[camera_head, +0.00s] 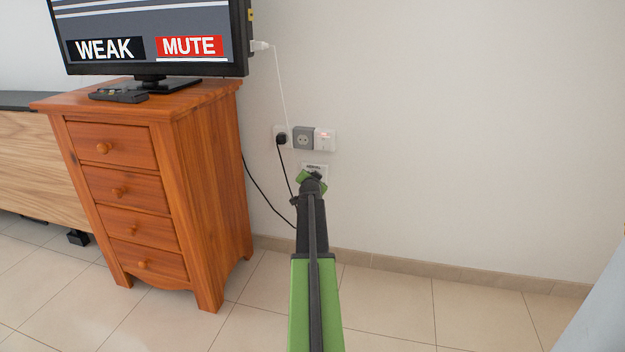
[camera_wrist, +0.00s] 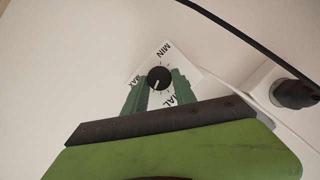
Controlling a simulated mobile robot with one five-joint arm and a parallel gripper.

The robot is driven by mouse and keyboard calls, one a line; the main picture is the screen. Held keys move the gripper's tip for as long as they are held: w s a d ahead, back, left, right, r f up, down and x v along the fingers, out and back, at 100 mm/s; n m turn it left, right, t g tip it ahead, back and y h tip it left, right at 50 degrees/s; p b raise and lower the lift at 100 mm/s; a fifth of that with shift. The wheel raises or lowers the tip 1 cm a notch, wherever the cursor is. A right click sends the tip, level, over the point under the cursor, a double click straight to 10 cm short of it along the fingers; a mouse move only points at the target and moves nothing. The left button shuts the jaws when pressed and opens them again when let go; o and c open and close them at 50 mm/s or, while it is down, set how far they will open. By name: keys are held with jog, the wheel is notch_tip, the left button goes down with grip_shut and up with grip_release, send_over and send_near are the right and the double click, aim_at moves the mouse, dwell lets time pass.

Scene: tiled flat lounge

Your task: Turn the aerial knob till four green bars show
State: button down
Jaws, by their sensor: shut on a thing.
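The aerial knob (camera_wrist: 159,78) is a small black dial with a white pointer mark. It sits on a white wall plate (camera_wrist: 165,53) lettered MIN, with other lettering partly hidden by my gripper. My gripper (camera_wrist: 158,88) has its green fingers on either side of the knob, shut on it. In the head view my gripper (camera_head: 312,181) is at the wall plate (camera_head: 314,168) below the sockets and hides the knob. The television (camera_head: 150,40) shows WEAK and a red MUTE label. Its upper screen is cut off, and no green bars are in view.
Wall sockets (camera_head: 304,138) with a black plug and cables are just above my gripper. A cable (camera_wrist: 235,32) also crosses the wrist view.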

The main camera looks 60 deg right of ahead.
jog(key=n+g, duration=0.1)
jog(key=n, duration=0.1)
jog(key=n+g+h, duration=0.1)
jog(key=n+g, duration=0.3)
jog(key=n, duration=0.1)
jog(key=shift+w+p, duration=0.3)
jog(key=shift+p, duration=0.1)
dwell(0.5)
jog(key=c, duration=1)
grip_release()
jog(key=shift+w, duration=0.1)
jog(key=p+v, duration=0.2)
jog(key=v, duration=0.4)
jog(key=p+v, duration=0.2)
jog(key=v, duration=0.3)
jog(key=p+v, duration=0.2)
jog(key=v, duration=0.4)
jog(key=shift+a+f, duration=0.2)
jog(key=shift+a, duration=0.2)
